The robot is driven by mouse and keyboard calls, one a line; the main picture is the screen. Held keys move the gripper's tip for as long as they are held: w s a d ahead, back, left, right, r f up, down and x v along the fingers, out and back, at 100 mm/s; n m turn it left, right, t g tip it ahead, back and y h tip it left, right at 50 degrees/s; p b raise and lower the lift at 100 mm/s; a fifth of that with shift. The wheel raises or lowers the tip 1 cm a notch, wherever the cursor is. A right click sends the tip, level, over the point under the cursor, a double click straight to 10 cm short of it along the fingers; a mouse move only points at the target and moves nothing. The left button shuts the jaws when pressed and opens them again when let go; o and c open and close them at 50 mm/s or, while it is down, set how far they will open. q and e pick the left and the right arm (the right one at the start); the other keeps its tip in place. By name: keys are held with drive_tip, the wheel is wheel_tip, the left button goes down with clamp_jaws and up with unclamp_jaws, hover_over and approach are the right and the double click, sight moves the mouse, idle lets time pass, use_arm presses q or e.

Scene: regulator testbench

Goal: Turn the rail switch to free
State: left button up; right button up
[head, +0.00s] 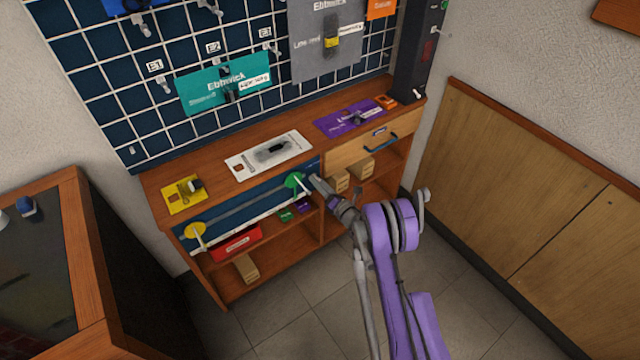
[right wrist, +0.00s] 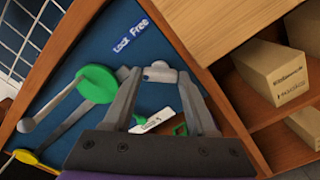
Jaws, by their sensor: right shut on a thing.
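In the head view my right gripper (head: 318,186) reaches the panel's right end, just right of the green disc (head: 294,180). The green disc also shows in the right wrist view (right wrist: 97,82), with a grey lever. My left gripper is not in view.
A grey rail runs from the green disc to a yellow disc (head: 194,230). The bench top (head: 215,176) holds several cards with parts. Cardboard boxes (right wrist: 272,70) stand on the shelf at right. A dark-topped cabinet (head: 75,260) is at left; the floor in front is clear.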

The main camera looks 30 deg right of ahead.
drive_tip(key=shift+f+m+b, duration=0.15)
drive_tip(key=shift+m+b, duration=0.35)
drive_tip(key=shift+b, duration=0.1)
drive_tip(key=m+b, duration=0.9)
drive_tip(key=m, duration=0.8)
idle(0.4)
drive_tip(key=o, duration=1.4)
drive_tip(key=shift+c, duration=0.2)
drive_tip(key=shift+s, duration=0.1)
